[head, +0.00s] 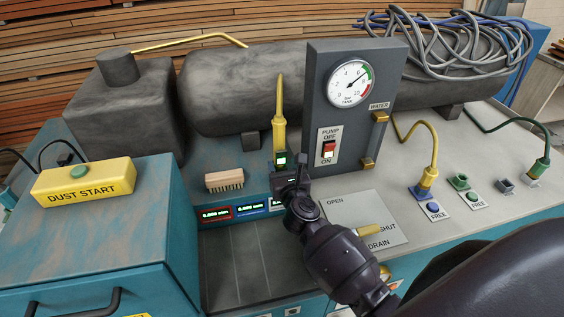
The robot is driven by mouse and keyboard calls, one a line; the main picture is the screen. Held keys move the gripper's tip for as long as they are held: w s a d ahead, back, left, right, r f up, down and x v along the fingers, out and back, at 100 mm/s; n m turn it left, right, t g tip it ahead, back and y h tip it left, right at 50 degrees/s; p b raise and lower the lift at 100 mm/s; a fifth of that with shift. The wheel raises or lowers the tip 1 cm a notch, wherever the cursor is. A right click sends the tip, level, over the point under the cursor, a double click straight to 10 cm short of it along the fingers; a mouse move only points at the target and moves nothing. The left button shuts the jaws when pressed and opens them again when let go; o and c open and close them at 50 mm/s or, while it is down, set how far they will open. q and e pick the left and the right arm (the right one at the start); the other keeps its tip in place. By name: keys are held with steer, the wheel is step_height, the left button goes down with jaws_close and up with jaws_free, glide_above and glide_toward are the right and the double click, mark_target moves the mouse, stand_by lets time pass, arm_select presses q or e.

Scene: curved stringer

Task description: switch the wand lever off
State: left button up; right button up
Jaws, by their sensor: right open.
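A yellow wand (279,133) stands upright behind the counter's front row of displays, with a thin bent yellow pipe at its top. I cannot make out a separate wand lever; my right gripper covers the area just below and in front of that block. My right gripper (290,178) is open, close in front of the wand's foot. Whether it touches anything there cannot be told. My left gripper is not in view.
A grey panel with a round gauge (350,82) and a red pump switch (329,149) stands right of the wand. A wooden brush (224,180) is to the left, near a DUST START box (84,184).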

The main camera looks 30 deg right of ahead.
steer(key=shift+x, duration=0.85)
steer(key=c, duration=0.9)
steer(key=shift+d+r+g, duration=0.1)
steer(key=shift+r+g, duration=0.05)
steer(key=shift+g, duration=0.55)
steer(key=shift+s+r+g, duration=0.1)
steer(key=shift+g, duration=0.4)
steer(key=shift+y, duration=0.4)
steer(key=shift+s, duration=0.1)
